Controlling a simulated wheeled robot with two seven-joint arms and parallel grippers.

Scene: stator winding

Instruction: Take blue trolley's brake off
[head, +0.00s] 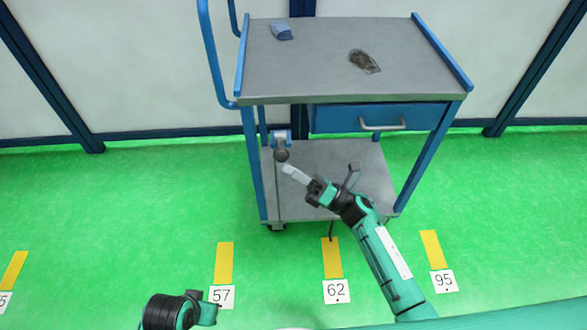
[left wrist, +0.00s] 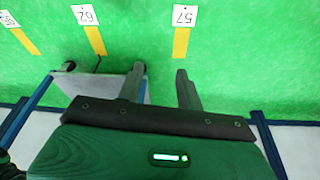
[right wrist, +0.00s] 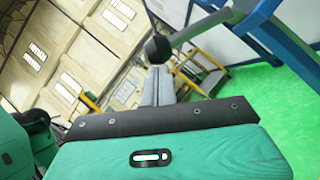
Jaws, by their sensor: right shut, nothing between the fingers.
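The blue trolley (head: 241,150) stands ahead, with a grey top, a drawer and a lower shelf. Its brake looks like a short lever with a dark ball knob (head: 281,155) on a blue bracket (head: 281,137) at the left front, under the top. My right gripper (head: 290,170) is shut and empty, its tips just below and right of the knob. In the right wrist view the knob (right wrist: 157,47) sits just past the closed fingertips (right wrist: 158,72); contact is unclear. My left gripper (left wrist: 160,85) is open and empty, low at the left, away from the trolley.
A blue cloth-like item (head: 281,31) and a dark brown item (head: 364,61) lie on the trolley top. The drawer handle (head: 383,126) is right of the knob. Green floor with numbered yellow marks (head: 224,262) is clear in front. A white wall with blue posts stands behind.

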